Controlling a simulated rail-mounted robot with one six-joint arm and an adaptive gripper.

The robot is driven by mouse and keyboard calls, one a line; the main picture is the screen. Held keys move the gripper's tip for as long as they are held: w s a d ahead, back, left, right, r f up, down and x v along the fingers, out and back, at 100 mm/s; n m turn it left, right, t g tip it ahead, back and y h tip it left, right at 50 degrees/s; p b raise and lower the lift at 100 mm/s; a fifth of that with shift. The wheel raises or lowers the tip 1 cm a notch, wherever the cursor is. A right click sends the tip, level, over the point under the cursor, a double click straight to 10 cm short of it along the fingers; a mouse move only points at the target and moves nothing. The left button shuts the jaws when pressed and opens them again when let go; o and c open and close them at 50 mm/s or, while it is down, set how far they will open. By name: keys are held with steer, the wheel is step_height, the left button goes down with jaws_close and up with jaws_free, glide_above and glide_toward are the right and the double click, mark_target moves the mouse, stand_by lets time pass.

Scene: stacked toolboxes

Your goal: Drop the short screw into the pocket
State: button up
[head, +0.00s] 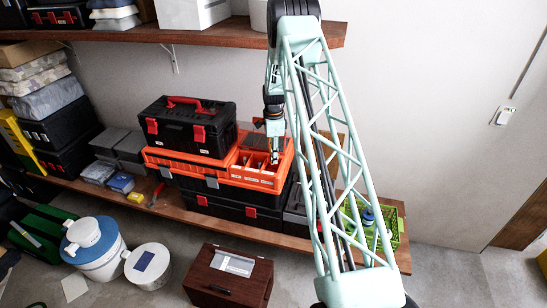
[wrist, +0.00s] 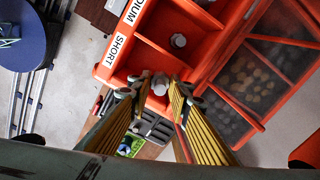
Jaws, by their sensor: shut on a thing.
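My gripper (head: 274,157) points down over the open pockets of the orange organizer (head: 187,165) in the head view. In the wrist view my gripper (wrist: 158,90) is shut on the short screw (wrist: 160,84), whose grey head shows between the fingertips. The screw is over or in the pocket (wrist: 128,68) beside the "SHORT" label; its height above the floor of the pocket is hard to tell. Another grey screw head (wrist: 178,40) shows farther up in the wrist view, in the pocket area by the label ending in "DIUM". The screw's shank is hidden.
A black toolbox (head: 190,125) with red latches stands on the organizer, left of my gripper. Clear-lidded compartments (wrist: 250,75) lie right of the pockets. A wooden shelf (head: 130,34) hangs above. A green crate (head: 395,225) stands at right.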

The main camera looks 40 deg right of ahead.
steer(key=o, duration=1)
steer(key=shift+c, duration=0.2)
steer(key=shift+r, duration=0.15)
